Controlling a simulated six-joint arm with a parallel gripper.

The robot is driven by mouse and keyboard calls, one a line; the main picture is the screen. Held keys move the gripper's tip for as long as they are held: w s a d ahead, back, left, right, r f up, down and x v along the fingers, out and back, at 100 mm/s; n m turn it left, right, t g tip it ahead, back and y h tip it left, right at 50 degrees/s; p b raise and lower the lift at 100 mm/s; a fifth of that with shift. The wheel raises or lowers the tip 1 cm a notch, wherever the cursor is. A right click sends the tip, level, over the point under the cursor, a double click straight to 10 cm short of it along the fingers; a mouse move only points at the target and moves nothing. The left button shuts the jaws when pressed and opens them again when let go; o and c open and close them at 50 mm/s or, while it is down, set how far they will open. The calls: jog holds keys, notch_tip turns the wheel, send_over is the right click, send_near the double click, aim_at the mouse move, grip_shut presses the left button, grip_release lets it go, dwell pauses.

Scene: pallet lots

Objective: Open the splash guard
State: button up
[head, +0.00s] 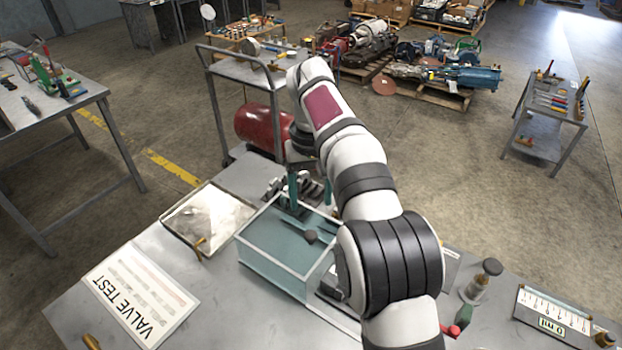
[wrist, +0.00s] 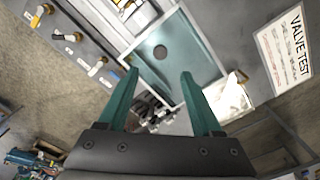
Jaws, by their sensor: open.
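The splash guard (head: 268,252) is a clear, bluish box with pale edges on the metal bench. A dark round knob (head: 310,236) shows at its top in the head view. In the wrist view the guard's bluish panel (wrist: 183,50) lies beyond my fingertips, with the dark knob (wrist: 160,52) on it. My gripper (head: 311,203) is open and empty, with green fingers pointing down by the guard's far edge. In the wrist view the gap between the fingers (wrist: 158,75) is clear, and the knob is apart from them. My arm hides the guard's right side in the head view.
A metal tray (head: 180,232) and a VALVE TEST sheet (head: 137,296) lie left of the guard. Dark metal parts (wrist: 150,108) sit by its far side.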

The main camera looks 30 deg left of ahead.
notch_tip(320, 180, up, 5)
jog(key=shift+r, duration=0.2)
dwell(0.3)
jog(key=d+r+m, duration=0.3)
jog(key=d+r, duration=0.1)
jog(key=d, duration=0.8)
jog(key=s+d+m, duration=0.2)
jog(key=s+d, duration=0.1)
jog(key=d, duration=0.4)
jog(key=s+d+m, duration=0.3)
jog(key=d, duration=0.3)
jog(key=s+d+f+m+y, duration=0.1)
jog(key=s+d+f+m, duration=0.2)
jog(key=s, duration=0.5)
jog(key=s+d+f+m, duration=0.3)
jog(key=s+d+f, duration=0.3)
jog(key=s+f, duration=0.2)
jog(key=shift+s+m+y, duration=0.3)
jog(key=shift+s+y, duration=0.1)
jog(key=shift+s, duration=0.2)
